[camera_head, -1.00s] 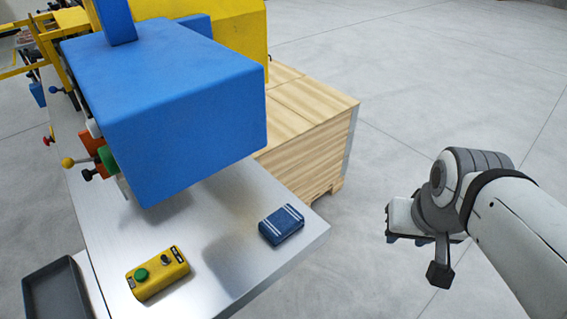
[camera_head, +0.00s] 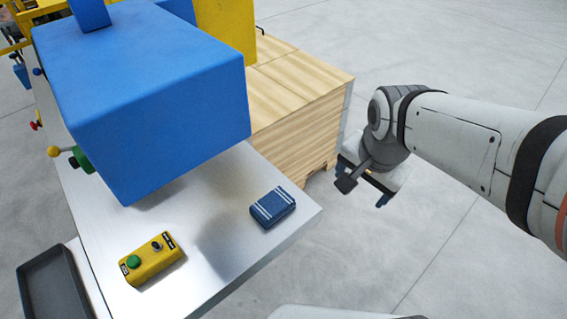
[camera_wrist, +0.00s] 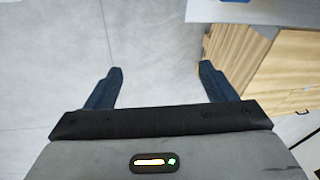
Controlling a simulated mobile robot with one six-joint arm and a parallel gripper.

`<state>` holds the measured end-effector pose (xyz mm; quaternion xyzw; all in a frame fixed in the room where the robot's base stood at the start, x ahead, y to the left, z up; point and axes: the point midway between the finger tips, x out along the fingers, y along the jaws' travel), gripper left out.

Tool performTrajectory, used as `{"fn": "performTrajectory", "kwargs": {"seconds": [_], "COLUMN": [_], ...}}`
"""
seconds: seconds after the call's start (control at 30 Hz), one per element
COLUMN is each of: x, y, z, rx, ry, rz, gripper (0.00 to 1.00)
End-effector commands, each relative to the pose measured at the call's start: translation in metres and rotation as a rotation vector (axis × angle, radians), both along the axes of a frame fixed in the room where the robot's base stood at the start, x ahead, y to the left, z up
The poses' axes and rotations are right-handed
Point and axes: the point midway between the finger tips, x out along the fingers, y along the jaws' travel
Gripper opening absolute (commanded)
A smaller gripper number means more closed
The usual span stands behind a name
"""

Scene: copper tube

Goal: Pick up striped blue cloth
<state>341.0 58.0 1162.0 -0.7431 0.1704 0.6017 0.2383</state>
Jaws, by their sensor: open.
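The striped blue cloth (camera_head: 272,207) lies folded on the metal table near its right corner, with white stripes across it. My gripper (camera_head: 361,183) is to the right of the cloth, beyond the table edge, over the floor. In the wrist view my gripper (camera_wrist: 161,80) shows two dark blue fingers spread apart with only floor between them. It is open and empty. The cloth does not show in the wrist view.
The metal table (camera_head: 225,270) also bears a yellow control box (camera_head: 151,260) with a green button. A large blue machine housing (camera_head: 150,110) overhangs the table behind the cloth. A wooden crate (camera_head: 300,112) stands behind the table. A dark tray (camera_head: 55,285) is at left.

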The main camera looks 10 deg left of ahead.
Motion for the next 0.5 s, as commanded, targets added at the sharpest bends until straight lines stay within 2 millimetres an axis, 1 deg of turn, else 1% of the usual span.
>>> {"fn": "performTrajectory", "kwargs": {"seconds": [0.03, 0.27, 0.5], "x": [0.007, 0.032, 0.046], "y": [0.011, 0.06, 0.118], "z": [0.0, -0.015, -0.038], "rx": [0.021, 0.109, 0.152], "ry": [0.023, 0.106, 0.173], "rz": [-0.084, -0.556, -1.055], "gripper": [0.81, 1.0, 1.0]}}
